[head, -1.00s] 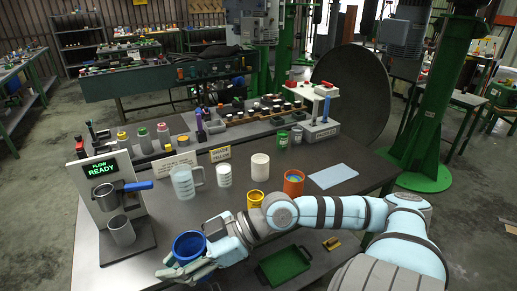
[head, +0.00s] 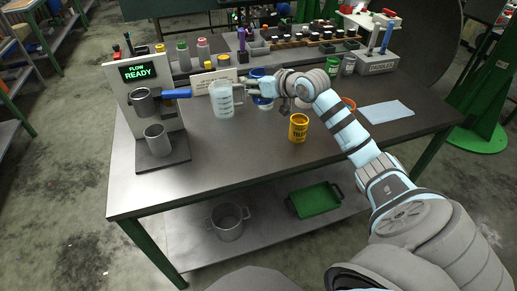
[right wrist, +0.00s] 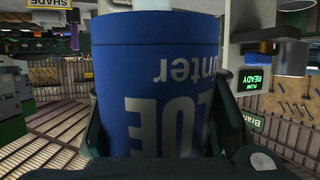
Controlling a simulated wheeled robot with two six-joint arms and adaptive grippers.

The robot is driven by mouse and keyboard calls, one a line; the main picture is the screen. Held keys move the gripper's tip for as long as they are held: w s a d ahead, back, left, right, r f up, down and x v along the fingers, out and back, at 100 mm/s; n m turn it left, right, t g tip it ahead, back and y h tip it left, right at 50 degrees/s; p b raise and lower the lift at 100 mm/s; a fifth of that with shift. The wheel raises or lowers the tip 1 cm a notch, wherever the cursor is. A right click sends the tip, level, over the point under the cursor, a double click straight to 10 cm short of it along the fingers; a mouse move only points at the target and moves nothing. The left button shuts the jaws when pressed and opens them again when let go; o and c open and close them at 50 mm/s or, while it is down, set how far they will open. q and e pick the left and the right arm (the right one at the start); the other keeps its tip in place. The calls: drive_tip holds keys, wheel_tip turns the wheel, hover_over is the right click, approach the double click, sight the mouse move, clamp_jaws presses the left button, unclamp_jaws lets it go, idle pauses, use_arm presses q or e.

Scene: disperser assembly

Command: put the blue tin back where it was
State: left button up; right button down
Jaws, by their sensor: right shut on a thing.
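The blue tin (head: 262,103) is held by my right gripper (head: 262,88) over the back part of the table, just right of the clear measuring jug (head: 225,101). The gripper hides its middle in the head view. In the right wrist view the blue tin (right wrist: 160,75) fills the middle, with its white lettering upside down and the dark fingers (right wrist: 165,140) on both its sides. I cannot tell whether its base touches the table. My left gripper is not in view.
A yellow tin (head: 298,128) stands in front of my right arm, and an orange tin (head: 348,104) is partly behind it. The dispenser stand (head: 160,110) is at the left. A pale blue cloth (head: 386,112) lies right. The table's front left is clear.

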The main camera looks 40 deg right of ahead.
sight(254, 142)
wheel_tip(254, 142, down, 19)
drive_tip(key=b, duration=0.4)
drive_tip(key=shift+s+f, duration=0.15)
drive_tip(key=shift+f, duration=0.05)
drive_tip(key=shift+r, duration=0.1)
drive_tip(key=c, duration=0.9)
unclamp_jaws()
drive_tip(key=shift+s, duration=0.1)
